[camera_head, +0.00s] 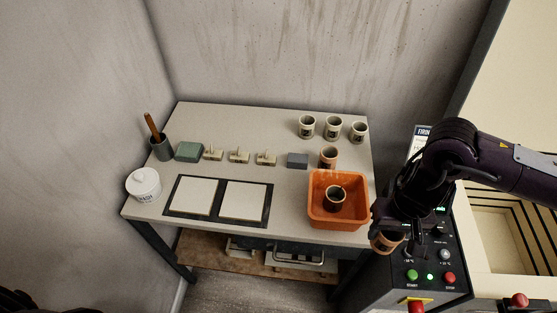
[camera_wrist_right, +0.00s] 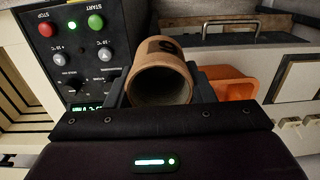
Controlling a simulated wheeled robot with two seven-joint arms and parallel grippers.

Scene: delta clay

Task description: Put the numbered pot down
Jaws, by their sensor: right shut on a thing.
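The terracotta pot (camera_head: 384,244) hangs under my right gripper (camera_head: 392,232), just right of the table and in front of the control panel. In the right wrist view the pot (camera_wrist_right: 166,78) sits between the two fingers of my right gripper (camera_wrist_right: 160,92), which is shut on it. Its open mouth faces the camera, and a dark mark like a 5 or S shows on its side. Much of the pot is hidden by the gripper in the head view. My left gripper is not in view.
The table (camera_head: 290,185) holds an orange tray (camera_head: 313,212) with a dark-mouthed pot (camera_head: 335,205) inside. Another terracotta pot (camera_head: 329,160) stands behind it, and three pale pots stand at the back right. Two white tiles (camera_head: 243,200) lie in front. A control panel (camera_head: 430,262) stands at right.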

